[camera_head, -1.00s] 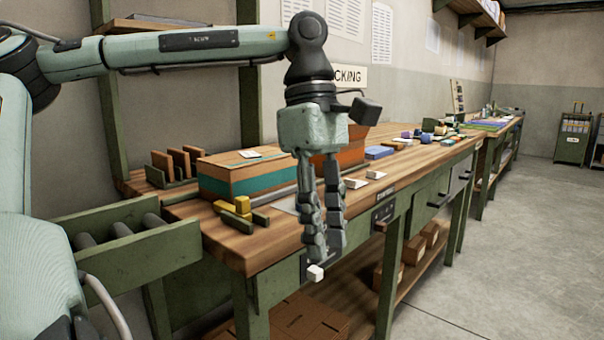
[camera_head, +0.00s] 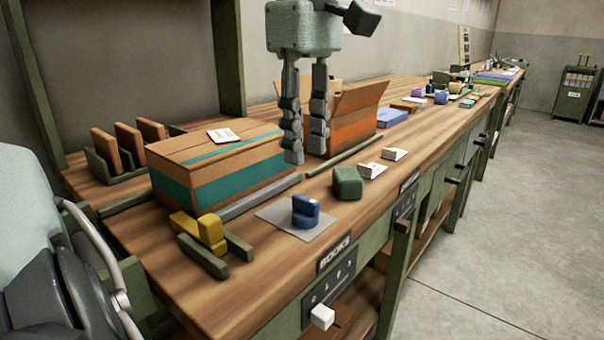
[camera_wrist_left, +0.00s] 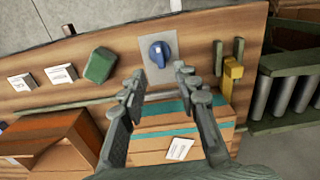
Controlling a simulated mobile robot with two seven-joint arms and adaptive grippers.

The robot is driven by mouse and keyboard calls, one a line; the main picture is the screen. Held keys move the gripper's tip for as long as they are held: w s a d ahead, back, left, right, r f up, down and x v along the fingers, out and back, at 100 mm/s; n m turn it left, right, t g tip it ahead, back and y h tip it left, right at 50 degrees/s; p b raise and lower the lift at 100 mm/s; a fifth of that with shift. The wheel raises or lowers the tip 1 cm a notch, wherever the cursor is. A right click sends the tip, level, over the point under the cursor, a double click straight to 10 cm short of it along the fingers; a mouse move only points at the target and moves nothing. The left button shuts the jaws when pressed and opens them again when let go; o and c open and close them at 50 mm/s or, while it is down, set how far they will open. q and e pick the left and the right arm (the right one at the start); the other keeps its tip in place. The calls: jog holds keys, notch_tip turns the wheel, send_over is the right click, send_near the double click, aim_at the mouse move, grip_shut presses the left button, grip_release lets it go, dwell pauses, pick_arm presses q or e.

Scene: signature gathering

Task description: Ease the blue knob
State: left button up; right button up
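The blue knob (camera_head: 306,211) sits on a thin grey plate (camera_head: 280,222) near the front edge of the wooden bench. In the left wrist view the knob (camera_wrist_left: 158,52) is just beyond the fingertips, roughly between their lines. My left gripper (camera_head: 305,155) is open and empty, its fingers pointing down, apart from the knob and above it. In the left wrist view its two fingers (camera_wrist_left: 160,75) are spread over the bench. My right gripper is not in view.
A dark green block (camera_head: 347,183) stands right of the knob, with small white cards (camera_head: 372,170) beyond it. A yellow piece (camera_head: 202,230) lies to the left between green rails. A taped carton (camera_head: 215,165) and an open orange box (camera_head: 345,120) stand behind.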

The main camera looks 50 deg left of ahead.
aim_at(306, 198)
pick_arm(q)
jog(key=shift+a+f, duration=0.1)
jog(key=shift+f, duration=0.1)
notch_tip(306, 198, down, 7)
jog(key=shift+f+b, duration=0.15)
jog(key=shift+b, duration=0.25)
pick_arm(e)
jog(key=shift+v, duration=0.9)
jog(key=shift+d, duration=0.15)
pick_arm(q)
grip_shut()
